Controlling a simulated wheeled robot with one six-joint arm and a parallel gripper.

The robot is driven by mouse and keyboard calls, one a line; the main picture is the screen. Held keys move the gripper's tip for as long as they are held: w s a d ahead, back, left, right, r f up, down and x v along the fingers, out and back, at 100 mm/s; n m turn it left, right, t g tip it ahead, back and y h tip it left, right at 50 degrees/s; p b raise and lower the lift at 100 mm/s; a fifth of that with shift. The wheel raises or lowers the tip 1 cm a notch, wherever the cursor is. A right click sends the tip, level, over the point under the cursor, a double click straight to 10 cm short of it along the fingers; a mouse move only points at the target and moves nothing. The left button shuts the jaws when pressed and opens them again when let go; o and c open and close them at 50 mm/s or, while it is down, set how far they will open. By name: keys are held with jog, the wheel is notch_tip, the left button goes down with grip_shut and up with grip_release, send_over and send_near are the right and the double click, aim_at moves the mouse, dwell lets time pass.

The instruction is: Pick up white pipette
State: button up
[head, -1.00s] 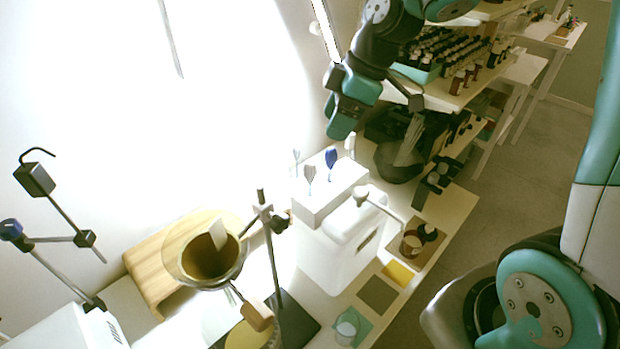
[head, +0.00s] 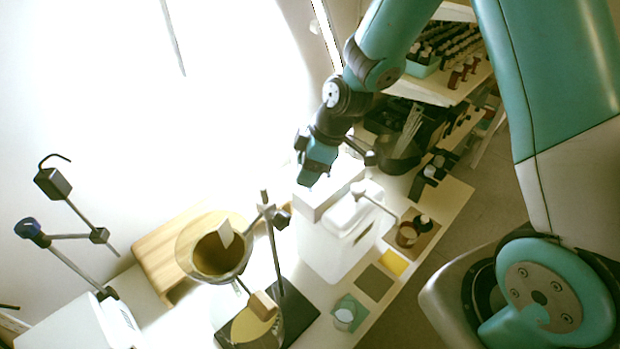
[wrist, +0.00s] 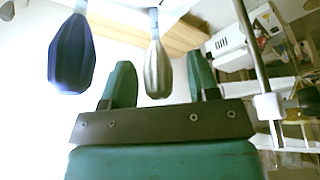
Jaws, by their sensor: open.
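My gripper (head: 316,178) is above the white box-shaped stand in the head view and hides the pipettes there. In the wrist view my gripper (wrist: 162,66) is open, with one green finger on each side of a pale grey-white pipette (wrist: 157,68). The pale bulb shows between the fingers, apart from both; I cannot tell its depth relative to the fingertips. A dark blue pipette (wrist: 72,54) is to the left, outside the fingers.
The white stand (head: 340,235) is on the table. A metal stand (head: 273,245) and a bowl (head: 215,255) are left of it. A black container (head: 398,155) with pale sticks is to its right. A shelf (head: 445,92) of bottles is behind.

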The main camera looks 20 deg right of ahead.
jog(key=c, duration=0.7)
jog(key=shift+o, duration=0.2)
notch_tip(320, 180, up, 20)
jog(key=b, duration=0.3)
jog(key=shift+b, duration=0.35)
